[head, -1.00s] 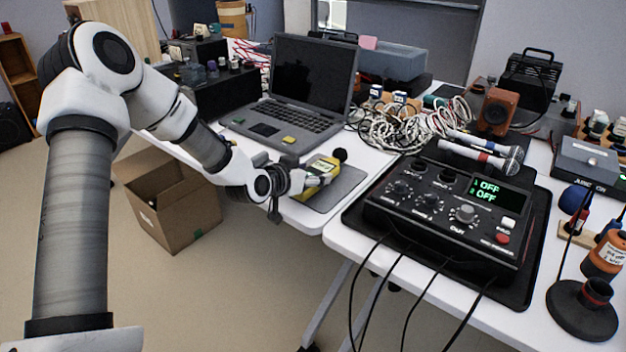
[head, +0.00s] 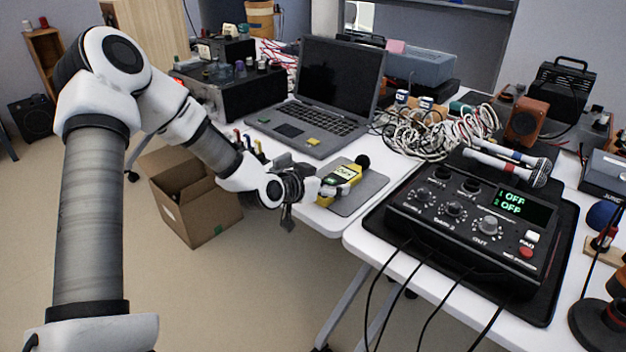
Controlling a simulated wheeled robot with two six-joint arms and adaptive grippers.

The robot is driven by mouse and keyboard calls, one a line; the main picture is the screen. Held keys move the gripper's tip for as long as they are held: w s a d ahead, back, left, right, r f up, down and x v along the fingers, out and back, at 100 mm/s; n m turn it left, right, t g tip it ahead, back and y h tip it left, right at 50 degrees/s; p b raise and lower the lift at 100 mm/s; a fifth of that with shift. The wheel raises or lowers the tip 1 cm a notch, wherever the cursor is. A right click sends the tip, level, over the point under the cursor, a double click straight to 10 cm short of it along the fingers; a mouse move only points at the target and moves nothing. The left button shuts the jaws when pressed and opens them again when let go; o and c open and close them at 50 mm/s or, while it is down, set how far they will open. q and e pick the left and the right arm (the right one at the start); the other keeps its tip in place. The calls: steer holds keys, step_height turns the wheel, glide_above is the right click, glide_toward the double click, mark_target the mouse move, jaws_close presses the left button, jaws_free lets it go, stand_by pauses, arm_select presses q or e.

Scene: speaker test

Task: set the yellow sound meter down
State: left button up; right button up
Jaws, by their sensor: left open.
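The yellow sound meter (head: 346,177) with a black ball tip lies on the grey mat (head: 370,186) at the table's front edge, in front of the laptop. My left gripper (head: 322,190) is open at the near left end of the meter. Its fingers are small here, and I cannot tell whether they still touch the meter. My right gripper is not in view.
An open laptop (head: 325,100) stands behind the mat. A black mixer box (head: 470,225) with cables sits to the right, with a tangle of white cables (head: 425,135) behind it. An open cardboard box (head: 200,208) stands on the floor at left.

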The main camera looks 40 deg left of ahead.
arm_select(q)
steer(key=p+v, duration=0.1)
steer(key=v, duration=0.1)
steer(key=p+v, duration=0.2)
steer(key=v, duration=0.1)
steer(key=p+v, duration=0.1)
steer(key=v, duration=0.2)
steer(key=shift+w+r+p, duration=0.15)
steer(key=shift+r+p, duration=0.2)
steer(key=shift+s+p, duration=0.55)
steer(key=shift+s, duration=0.1)
steer(key=s+d+f+g, duration=0.3)
steer(key=s+d+f, duration=0.1)
steer(key=f, duration=0.4)
steer(key=s+d+f+g, duration=0.4)
steer(key=s+f, duration=0.1)
steer(key=f, duration=0.2)
steer(key=s+d+f+g, duration=0.3)
steer(key=s+f, duration=0.3)
steer(key=s, duration=0.3)
steer(key=s+d+f+n+g+y, duration=0.1)
steer(key=s+d+f+g, duration=0.2)
steer(key=s+f, duration=0.3)
steer(key=s+d, duration=0.1)
steer(key=s, duration=0.1)
steer(key=shift+s+f, duration=0.2)
steer(key=shift+s, duration=0.2)
